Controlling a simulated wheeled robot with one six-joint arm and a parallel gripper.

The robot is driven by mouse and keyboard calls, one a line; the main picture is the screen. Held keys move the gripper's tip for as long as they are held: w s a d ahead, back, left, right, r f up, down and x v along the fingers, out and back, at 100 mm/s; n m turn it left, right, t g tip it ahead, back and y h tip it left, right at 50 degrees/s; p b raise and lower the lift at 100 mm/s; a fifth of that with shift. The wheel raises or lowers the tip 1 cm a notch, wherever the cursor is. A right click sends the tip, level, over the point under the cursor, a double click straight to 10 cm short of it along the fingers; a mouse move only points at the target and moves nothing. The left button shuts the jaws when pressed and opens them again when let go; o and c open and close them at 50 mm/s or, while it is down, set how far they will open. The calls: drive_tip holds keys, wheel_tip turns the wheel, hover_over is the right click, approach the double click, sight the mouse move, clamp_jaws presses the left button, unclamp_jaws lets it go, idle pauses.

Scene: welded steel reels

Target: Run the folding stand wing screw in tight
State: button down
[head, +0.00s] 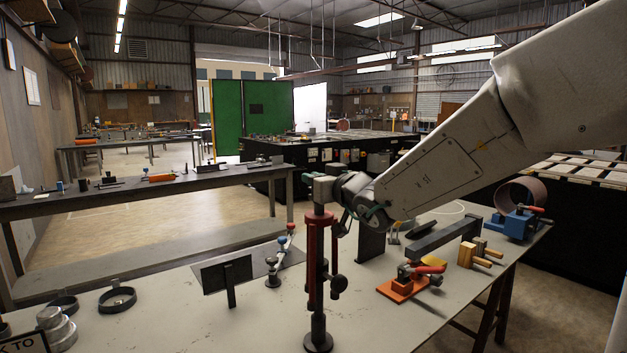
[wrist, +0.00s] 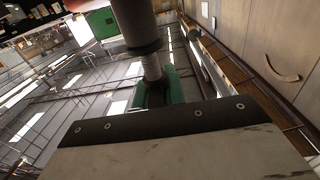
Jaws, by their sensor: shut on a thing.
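The folding stand (head: 317,275) stands upright near the front edge of the bench in the head view. It has a round black foot, a dark red and black post and black knobs on its right side. My gripper (head: 318,187) is at the top of the post, reaching in from the right. It is shut on the wing screw, which its jaws mostly hide in the head view. In the wrist view, green fingertips (wrist: 166,88) close around the end of a pale ribbed shaft (wrist: 151,67) below a dark collar. The screw's wings and any gap beneath its head cannot be made out.
The grey bench (head: 255,315) carries a black plate on a post (head: 226,275) left of the stand. An orange clamp (head: 405,285), wooden blocks (head: 468,254) and a blue vise (head: 520,225) are to the right. Black rings (head: 117,299) lie at left.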

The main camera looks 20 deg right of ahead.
drive_tip(key=shift+h, duration=0.3)
drive_tip(key=c, duration=1.5)
unclamp_jaws()
drive_tip(key=shift+o, duration=0.2)
drive_tip(key=v, duration=0.7)
drive_tip(key=shift+s, duration=0.4)
drive_tip(key=shift+d, duration=0.1)
